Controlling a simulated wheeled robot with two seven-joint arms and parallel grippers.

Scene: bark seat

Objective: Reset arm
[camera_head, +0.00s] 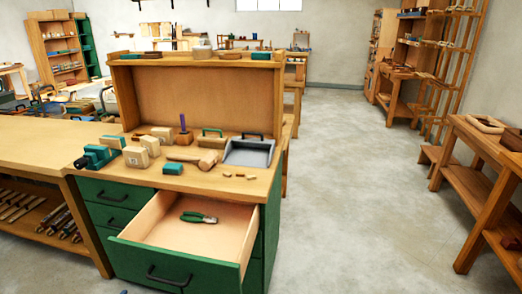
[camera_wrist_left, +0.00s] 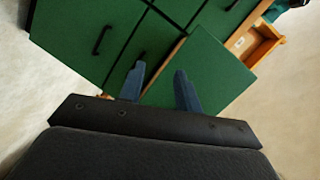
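My left gripper (camera_wrist_left: 160,86) shows in the left wrist view with its two blue-grey fingers apart and nothing between the tips. It is in front of the green cabinet's drawer fronts (camera_wrist_left: 90,35). In the head view only a tiny blue bit shows at the bottom edge, perhaps a fingertip. The cabinet's top drawer (camera_head: 160,262) stands pulled open, with green-handled pliers (camera_head: 199,217) lying inside. The open drawer's green front (camera_wrist_left: 212,72) also shows in the left wrist view, right of the fingers. The fingers look clear of its handle (camera_head: 165,276). My right gripper is in neither view.
The workbench top holds wooden blocks (camera_head: 150,145), a teal vise (camera_head: 97,157), a mallet (camera_head: 195,158) and a grey dustpan (camera_head: 249,152). A wooden bench (camera_head: 480,190) stands at the right. The grey floor (camera_head: 350,200) between is clear.

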